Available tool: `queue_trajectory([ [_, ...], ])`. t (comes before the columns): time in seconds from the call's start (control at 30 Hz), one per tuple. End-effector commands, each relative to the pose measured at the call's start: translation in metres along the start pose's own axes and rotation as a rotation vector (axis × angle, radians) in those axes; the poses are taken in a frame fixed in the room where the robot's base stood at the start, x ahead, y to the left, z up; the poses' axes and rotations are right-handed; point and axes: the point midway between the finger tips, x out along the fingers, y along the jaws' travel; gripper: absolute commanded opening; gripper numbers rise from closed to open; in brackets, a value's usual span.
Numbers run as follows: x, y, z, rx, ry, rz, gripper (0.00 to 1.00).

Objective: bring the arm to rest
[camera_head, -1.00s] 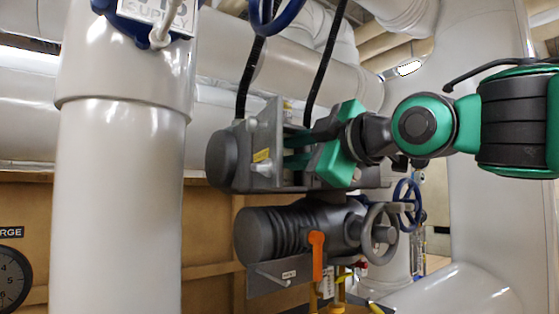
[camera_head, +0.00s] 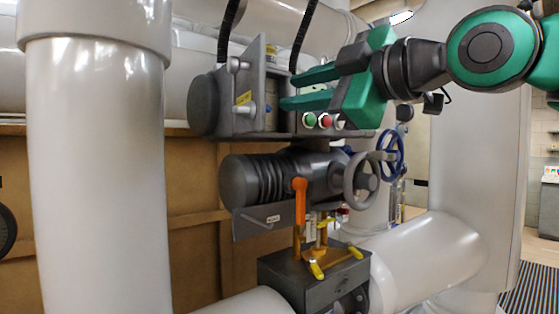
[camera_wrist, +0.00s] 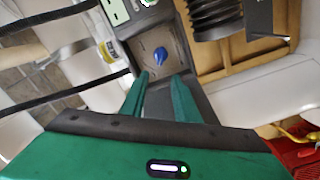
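My gripper (camera_head: 288,92) is green with two long parallel fingers, and it points left at the grey control box (camera_head: 200,104) of the valve actuator. The fingers are apart with nothing between them, so it is open and empty. In the wrist view the open fingers (camera_wrist: 158,85) point toward a blue knob (camera_wrist: 160,55) on a square plate. The knob lies just beyond the fingertips, and I see a gap there. My arm runs off to the right in the head view.
Below the box are a ribbed grey motor housing (camera_head: 265,180), a grey handwheel (camera_head: 361,183) and an orange lever (camera_head: 300,202). Green (camera_head: 309,120) and red (camera_head: 325,121) buttons sit under my gripper. A thick white pipe (camera_head: 95,180) stands left. Black cables rise above the box.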

Motion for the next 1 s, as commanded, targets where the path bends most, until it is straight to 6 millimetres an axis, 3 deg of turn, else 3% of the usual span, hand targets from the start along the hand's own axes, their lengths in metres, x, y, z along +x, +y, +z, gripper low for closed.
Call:
queue_trajectory([
  [0.13,0.001,-0.003,0.010,0.018,-0.022,-0.007,0.28],
  [0.23,0.003,-0.012,0.041,0.074,-0.091,-0.028,0.28],
  [0.47,-0.013,-0.061,0.173,0.348,-0.404,-0.096,0.28],
  [0.7,-0.071,-0.133,0.300,0.689,-0.774,-0.122,0.28],
  [0.9,-0.149,-0.207,0.377,0.999,-1.105,-0.101,0.28],
  [1.0,-0.194,-0.247,0.401,1.161,-1.280,-0.075,0.28],
])
